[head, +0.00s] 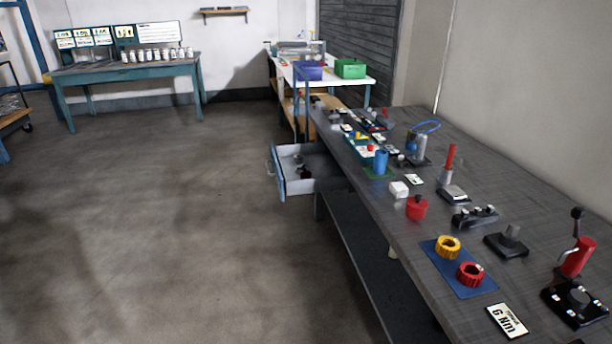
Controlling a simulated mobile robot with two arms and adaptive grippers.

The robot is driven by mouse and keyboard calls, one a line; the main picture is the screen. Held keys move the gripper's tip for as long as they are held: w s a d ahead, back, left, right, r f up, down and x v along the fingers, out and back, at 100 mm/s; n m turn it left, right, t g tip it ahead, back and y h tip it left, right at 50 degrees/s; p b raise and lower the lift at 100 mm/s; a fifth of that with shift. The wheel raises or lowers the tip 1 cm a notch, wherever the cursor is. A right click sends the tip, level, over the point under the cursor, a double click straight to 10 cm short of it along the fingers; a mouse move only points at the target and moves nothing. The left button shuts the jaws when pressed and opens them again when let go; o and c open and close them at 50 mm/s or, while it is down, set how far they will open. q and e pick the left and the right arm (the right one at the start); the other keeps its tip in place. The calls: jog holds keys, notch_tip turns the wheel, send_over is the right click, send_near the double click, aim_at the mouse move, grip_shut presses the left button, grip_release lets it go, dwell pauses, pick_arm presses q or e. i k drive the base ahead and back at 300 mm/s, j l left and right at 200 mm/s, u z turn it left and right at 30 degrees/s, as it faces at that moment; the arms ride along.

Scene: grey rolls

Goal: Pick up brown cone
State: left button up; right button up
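I cannot make out a brown cone in the head view; the small items far along the grey workbench (405,238) are too small to tell apart. Neither of my grippers is in view.
The bench runs along the right wall, crowded with a blue mat (445,272) with yellow and red rings, a red pot (416,208) and a blue cylinder (380,162). An open drawer (283,172) juts left. The floor (150,230) at left is clear. A teal table (130,70) stands far left.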

aim_at(304, 175)
jog(key=i+j+u, duration=0.3)
jog(key=i, duration=0.3)
jog(key=i+u, duration=0.3)
jog(key=i, duration=1.3)
jog(key=i+j+z, duration=0.1)
jog(key=i, duration=1)
jog(key=i+z, duration=0.45)
jog(key=i+j+z, duration=0.25)
jog(key=z, duration=0.2)
jog(key=i+j+z, duration=0.85)
